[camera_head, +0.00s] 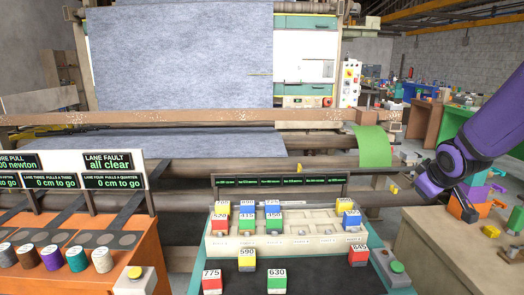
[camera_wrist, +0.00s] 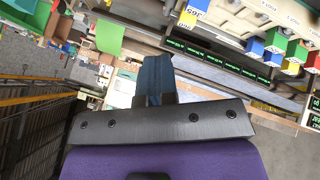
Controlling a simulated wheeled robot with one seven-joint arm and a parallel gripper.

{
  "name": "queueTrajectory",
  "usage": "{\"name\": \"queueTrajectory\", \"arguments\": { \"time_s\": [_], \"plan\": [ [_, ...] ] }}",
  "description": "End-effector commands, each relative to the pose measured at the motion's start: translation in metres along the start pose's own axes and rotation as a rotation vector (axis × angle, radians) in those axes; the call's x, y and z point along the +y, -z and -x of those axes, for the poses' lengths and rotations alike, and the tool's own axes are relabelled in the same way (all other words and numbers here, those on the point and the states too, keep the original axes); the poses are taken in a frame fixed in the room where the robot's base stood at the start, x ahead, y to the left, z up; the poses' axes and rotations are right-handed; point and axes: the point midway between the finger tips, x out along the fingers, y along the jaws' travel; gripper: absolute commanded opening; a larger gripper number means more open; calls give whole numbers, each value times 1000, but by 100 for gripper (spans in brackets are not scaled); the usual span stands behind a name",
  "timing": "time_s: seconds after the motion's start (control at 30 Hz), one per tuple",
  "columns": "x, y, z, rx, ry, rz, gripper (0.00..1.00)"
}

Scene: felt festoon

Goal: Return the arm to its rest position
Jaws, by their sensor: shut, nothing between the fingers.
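My purple arm (camera_head: 482,135) reaches in from the upper right in the head view. Its dark joint is over the right-hand bench, right of the cream block rack (camera_head: 290,242). My gripper (camera_wrist: 153,78) is in the wrist view, with its two blue-grey fingers together and nothing between them. The fingers are clear of the rack and its blocks, which show at the upper right of the wrist view. Where the fingertips are in the head view is hard to tell.
Several numbered blocks stand in the rack. Blocks 775 (camera_head: 212,281), 590 (camera_head: 247,259), 630 (camera_head: 277,280) and 645 (camera_head: 359,254) stand in front. An orange console (camera_head: 120,245) with spools is at left. Colored pieces (camera_head: 465,205) lie near the arm on the right bench (camera_head: 425,245).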

Motion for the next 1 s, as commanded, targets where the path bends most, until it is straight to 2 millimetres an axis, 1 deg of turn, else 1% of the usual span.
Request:
{"name": "queueTrajectory", "arguments": {
  "time_s": [0.03, 0.27, 0.4, 0.47, 0.6, 0.7, 0.8, 0.9, 1.0],
  "plan": [
    [-2, 2, 19, -2, -3, -26, 0],
    [-20, -4, 93, -49, 17, -166, 0],
    [-36, -14, 137, -75, 42, -247, 0],
    [-44, -19, 155, -86, 56, -278, 0],
    [-65, -34, 195, -111, 93, -350, 0],
    [-81, -47, 222, -128, 125, -397, 0],
    [-97, -60, 244, -147, 156, -434, 0],
    [-109, -71, 261, -161, 182, -462, 0],
    [-118, -78, 271, -172, 200, -479, 0]
  ]
}}
